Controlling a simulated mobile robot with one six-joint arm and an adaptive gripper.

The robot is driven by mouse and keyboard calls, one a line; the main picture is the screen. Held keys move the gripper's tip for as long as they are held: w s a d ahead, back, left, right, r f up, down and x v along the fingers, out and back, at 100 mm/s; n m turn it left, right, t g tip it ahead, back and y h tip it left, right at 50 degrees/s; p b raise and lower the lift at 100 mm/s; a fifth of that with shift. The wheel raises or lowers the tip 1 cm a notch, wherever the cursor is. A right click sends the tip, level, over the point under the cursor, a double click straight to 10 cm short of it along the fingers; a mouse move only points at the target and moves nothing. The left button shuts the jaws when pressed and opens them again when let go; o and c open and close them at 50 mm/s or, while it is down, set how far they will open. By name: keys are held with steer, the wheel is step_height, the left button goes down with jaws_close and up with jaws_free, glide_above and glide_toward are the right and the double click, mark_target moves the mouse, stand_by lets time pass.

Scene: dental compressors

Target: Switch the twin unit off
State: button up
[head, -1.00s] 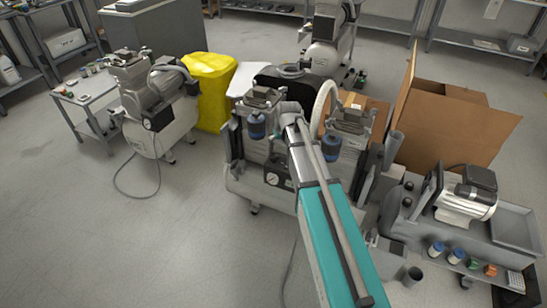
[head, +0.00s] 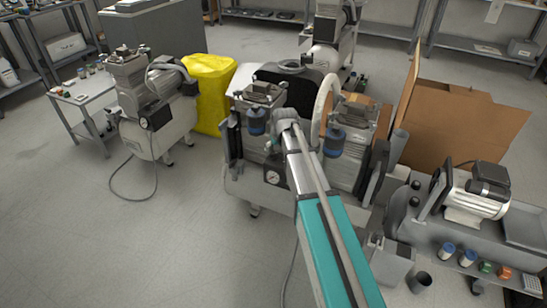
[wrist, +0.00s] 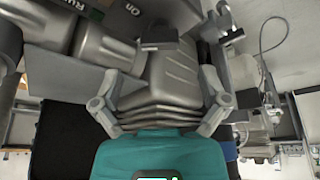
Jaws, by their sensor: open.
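The twin unit (head: 238,187) stands in the middle of the head view, a grey tank base with two pump heads, blue canisters and a black panel with a round gauge (head: 272,177) at its front. My arm reaches over it from the front. My gripper (wrist: 170,72) is open in the wrist view, its two grey fingers apart with nothing visibly held. A ribbed grey metal part (wrist: 172,75) lies beyond and between the fingers; I cannot tell if they touch it. I cannot make out the unit's switch.
An open cardboard box (head: 465,125) is behind right. A cart with a motor (head: 478,195) and small jars is at right. The floor at front left is clear apart from a cable (head: 130,195).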

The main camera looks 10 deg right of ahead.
mark_target(275, 153)
steer(key=shift+b+x, duration=1.75)
steer(key=shift+x, duration=0.5)
